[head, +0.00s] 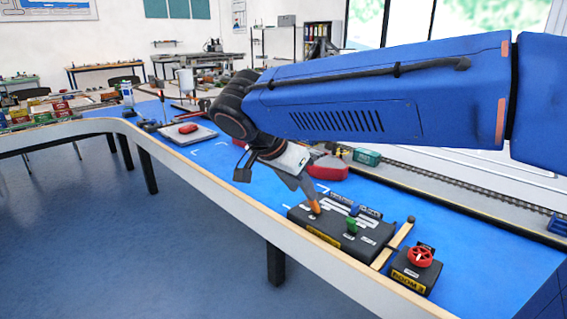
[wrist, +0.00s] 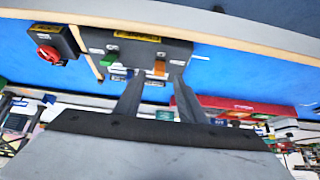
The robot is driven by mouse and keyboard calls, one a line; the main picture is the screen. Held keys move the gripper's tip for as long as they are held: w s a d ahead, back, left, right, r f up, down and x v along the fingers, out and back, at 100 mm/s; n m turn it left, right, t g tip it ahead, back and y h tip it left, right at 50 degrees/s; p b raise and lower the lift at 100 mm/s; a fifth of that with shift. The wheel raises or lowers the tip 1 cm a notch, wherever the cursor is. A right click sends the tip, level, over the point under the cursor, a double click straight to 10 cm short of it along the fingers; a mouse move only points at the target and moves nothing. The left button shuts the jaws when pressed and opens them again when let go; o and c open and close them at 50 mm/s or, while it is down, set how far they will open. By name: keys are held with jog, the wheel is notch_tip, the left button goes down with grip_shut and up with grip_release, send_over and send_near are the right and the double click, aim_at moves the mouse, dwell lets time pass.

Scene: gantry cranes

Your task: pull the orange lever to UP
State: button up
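The orange lever (head: 315,207) stands on a black control box (head: 335,238) with a yellow label on its front. It also shows in the wrist view (wrist: 159,68), just beyond the fingertips and roughly in line with the gap. My gripper (head: 306,190) reaches down to the lever from above and partly overlaps it in the head view. In the wrist view its two fingers (wrist: 157,88) are apart with nothing visibly held. Whether a finger touches the lever I cannot tell. The small label text by the lever is unreadable.
A green lever (head: 352,226) stands to the right on the same box. A wooden strip (head: 393,246) lies between the boxes. A red object (head: 328,170) sits behind, and rail track (head: 450,200) runs along the back.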

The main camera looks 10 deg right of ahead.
jog(key=v, duration=1)
jog(key=shift+a, duration=0.1)
dwell(1.6)
